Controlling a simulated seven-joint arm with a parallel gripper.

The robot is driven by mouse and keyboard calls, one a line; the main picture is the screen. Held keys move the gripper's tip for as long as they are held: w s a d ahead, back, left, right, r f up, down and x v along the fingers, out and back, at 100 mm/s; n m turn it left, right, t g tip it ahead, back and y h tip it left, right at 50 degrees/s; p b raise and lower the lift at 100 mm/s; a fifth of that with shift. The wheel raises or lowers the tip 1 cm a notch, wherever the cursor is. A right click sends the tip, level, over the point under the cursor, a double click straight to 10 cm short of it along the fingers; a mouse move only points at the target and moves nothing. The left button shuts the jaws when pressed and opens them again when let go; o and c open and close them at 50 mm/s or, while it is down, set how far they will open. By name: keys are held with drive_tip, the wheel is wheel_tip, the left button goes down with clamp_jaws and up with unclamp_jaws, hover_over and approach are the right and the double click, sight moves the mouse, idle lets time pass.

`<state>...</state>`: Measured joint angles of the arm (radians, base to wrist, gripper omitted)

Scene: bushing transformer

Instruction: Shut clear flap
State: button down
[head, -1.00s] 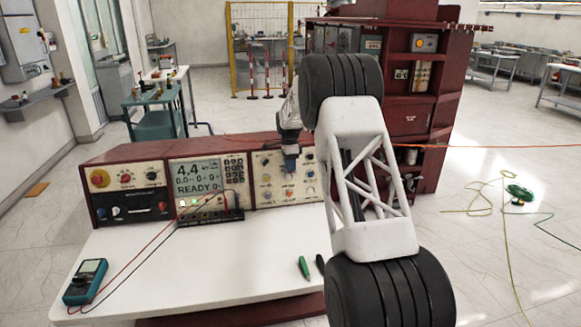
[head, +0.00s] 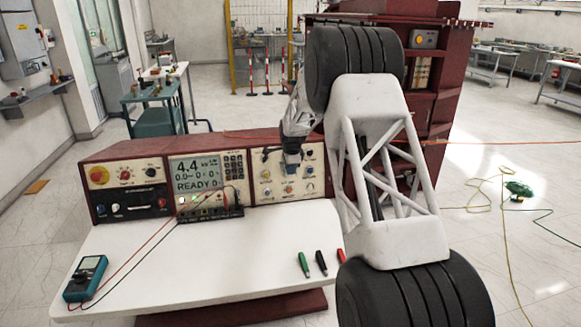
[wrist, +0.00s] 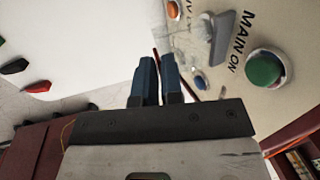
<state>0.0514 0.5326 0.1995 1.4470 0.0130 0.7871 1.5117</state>
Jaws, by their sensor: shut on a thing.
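The clear flap (wrist: 180,45) shows in the wrist view as a thin, see-through sheet on the cream control panel, near the "MAIN ON" lettering. A grey block-like part is behind or beside it. My gripper (wrist: 158,58) has its two blue fingers close together at the flap's near edge, a narrow gap between them. They appear shut on the flap's edge, though the contact is hard to make out. In the head view my gripper (head: 291,162) is in front of the console's right-hand panel (head: 262,185). The flap is too small to tell there.
A green button (wrist: 264,68) is right of the flap. Red, black and green pens (head: 321,262) lie on the white table (head: 200,265). A teal multimeter (head: 86,278) with leads lies at left. My arm crosses the right side. The middle of the table is clear.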

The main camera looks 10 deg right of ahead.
drive_tip(key=shift+s+f+t, duration=0.2)
drive_tip(key=shift+f+t, duration=0.45)
drive_tip(key=shift+t, duration=0.55)
drive_tip(key=shift+s+f+t, duration=0.15)
drive_tip(key=shift+f+t, duration=0.5)
drive_tip(key=shift+t, duration=0.55)
drive_tip(key=shift+f+t, duration=0.55)
drive_tip(key=shift+t, duration=0.35)
drive_tip(key=c, duration=1.3)
unclamp_jaws()
drive_tip(key=shift+o, duration=0.2)
drive_tip(key=v, duration=0.7)
drive_tip(key=shift+s+r, duration=0.25)
